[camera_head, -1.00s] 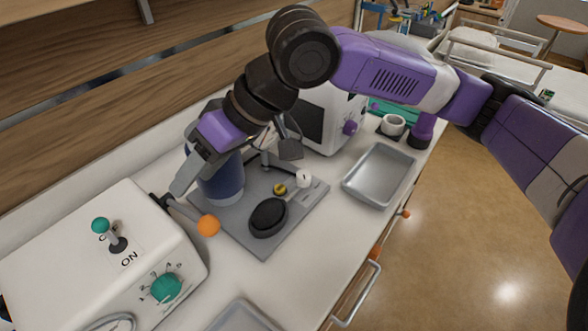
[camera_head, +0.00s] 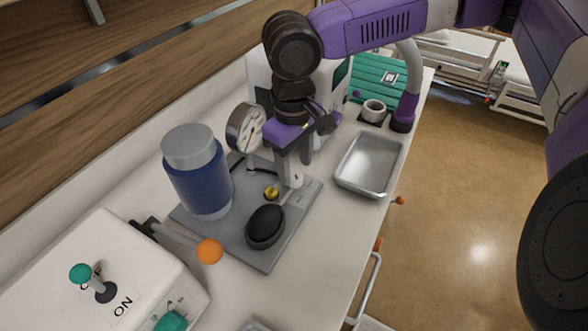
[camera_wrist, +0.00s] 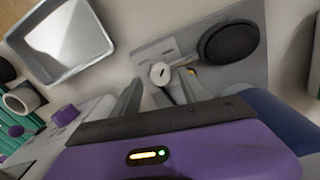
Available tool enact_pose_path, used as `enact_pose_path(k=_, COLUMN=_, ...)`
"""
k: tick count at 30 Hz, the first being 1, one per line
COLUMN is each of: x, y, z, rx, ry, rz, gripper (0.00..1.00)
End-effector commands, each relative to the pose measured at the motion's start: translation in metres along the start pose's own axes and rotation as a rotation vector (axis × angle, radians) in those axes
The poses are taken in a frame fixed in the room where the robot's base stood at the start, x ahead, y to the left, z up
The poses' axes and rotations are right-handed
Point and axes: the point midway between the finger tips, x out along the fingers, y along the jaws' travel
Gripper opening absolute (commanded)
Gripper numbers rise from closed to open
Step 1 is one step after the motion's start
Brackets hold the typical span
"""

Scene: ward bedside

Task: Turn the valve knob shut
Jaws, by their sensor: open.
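The valve knob, a small white cap with a dark mark on top, stands on a grey base plate (camera_head: 240,248). The white knob (camera_head: 296,181) is partly hidden by a finger in the head view. In the wrist view the white knob (camera_wrist: 160,73) shows between and just beyond the fingertips. My gripper (camera_head: 293,168) points down over it, open and empty. In the wrist view my gripper's fingers (camera_wrist: 160,90) stand apart on either side of the knob's line. I cannot tell whether they touch it.
On the plate are a blue canister (camera_head: 198,182), a gauge (camera_head: 246,128), a black bulb (camera_head: 266,226) and a small brass part (camera_head: 271,192). A metal tray (camera_head: 346,183) lies right. A lever with an orange ball (camera_head: 209,251) and a white switch box (camera_head: 150,285) are at left.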

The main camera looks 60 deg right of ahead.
Motion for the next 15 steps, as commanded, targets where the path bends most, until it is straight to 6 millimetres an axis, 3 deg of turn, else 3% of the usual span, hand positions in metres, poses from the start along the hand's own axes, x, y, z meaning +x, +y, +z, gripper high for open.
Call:
enact_pose_path(k=6, x=0.020, y=0.000, z=0.000, rx=0.000, ry=0.001, rz=0.000, gripper=0.51)
enact_pose_path(k=15, x=0.022, y=0.000, z=-0.001, rx=-0.001, ry=0.002, rz=0.000, gripper=0.51)
